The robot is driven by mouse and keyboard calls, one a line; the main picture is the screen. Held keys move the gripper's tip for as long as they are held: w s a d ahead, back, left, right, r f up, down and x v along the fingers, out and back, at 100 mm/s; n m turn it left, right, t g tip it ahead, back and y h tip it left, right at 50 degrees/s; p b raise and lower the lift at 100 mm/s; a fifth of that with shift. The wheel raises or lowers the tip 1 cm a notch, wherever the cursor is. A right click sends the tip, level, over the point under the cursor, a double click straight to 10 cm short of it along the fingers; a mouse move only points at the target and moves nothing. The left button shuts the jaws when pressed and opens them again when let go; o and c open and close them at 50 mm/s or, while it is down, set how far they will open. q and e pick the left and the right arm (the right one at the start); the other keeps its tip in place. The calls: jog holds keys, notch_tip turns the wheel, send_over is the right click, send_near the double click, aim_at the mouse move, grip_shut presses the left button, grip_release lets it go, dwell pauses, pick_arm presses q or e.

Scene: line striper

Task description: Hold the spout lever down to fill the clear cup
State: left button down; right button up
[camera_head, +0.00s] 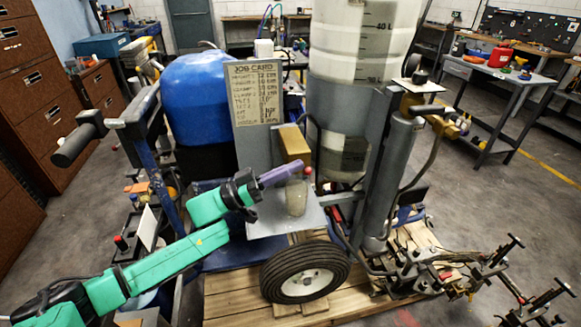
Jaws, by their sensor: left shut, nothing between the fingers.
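The clear cup (297,198) stands upright on a grey metal shelf (262,222) at the front of the machine. I cannot tell whether there is liquid in it. A brass-coloured spout block (294,145) sits above the cup. The spout lever's red knob (308,171) shows just below the block, above the cup. My left gripper (292,171) reaches in from the left on its green arm, shut and empty. Its purple-grey fingertips are at or very near the lever; I cannot tell whether they touch. They hide part of the lever and spout outlet. My right gripper is not in view.
A large translucent tank (360,45) marked in litres stands behind the spout. A job card (257,92) and a blue tank (196,98) are left of it. A black-tyred wheel (305,272) is below the shelf. Handlebar grips (80,145) stick out left. Grey floor lies around the pallet.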

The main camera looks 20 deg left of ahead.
pick_arm(q)
jog(key=shift+s+f+m+b, duration=0.1)
jog(key=shift+f+m+b, duration=0.15)
jog(key=shift+m+b, duration=0.25)
jog(key=shift+s+d+f+m+g+b, duration=0.1)
jog(key=shift+f+m+g+b, duration=0.15)
jog(key=shift+m+b, duration=0.25)
jog(key=shift+s+f+m+g+h+b, duration=0.1)
jog(key=shift+f+m+g+h+b, duration=0.3)
jog(key=shift+m+b, duration=0.3)
jog(key=shift+s+f+m+g+h+b, duration=0.15)
jog(key=shift+f+m+g+b, duration=0.3)
jog(key=shift+f+m+b, duration=0.55)
jog(key=shift+f+m+g+h+b, duration=0.25)
jog(key=shift+f+m+g+b, duration=0.25)
jog(key=shift+m+b, duration=0.9)
jog(key=shift+s+f+m+g+h+b, duration=0.15)
jog(key=shift+f+m+g+b, duration=0.25)
jog(key=shift+f+m+b, duration=0.6)
jog(key=shift+w+r, duration=0.1)
jog(key=shift+r, duration=0.1)
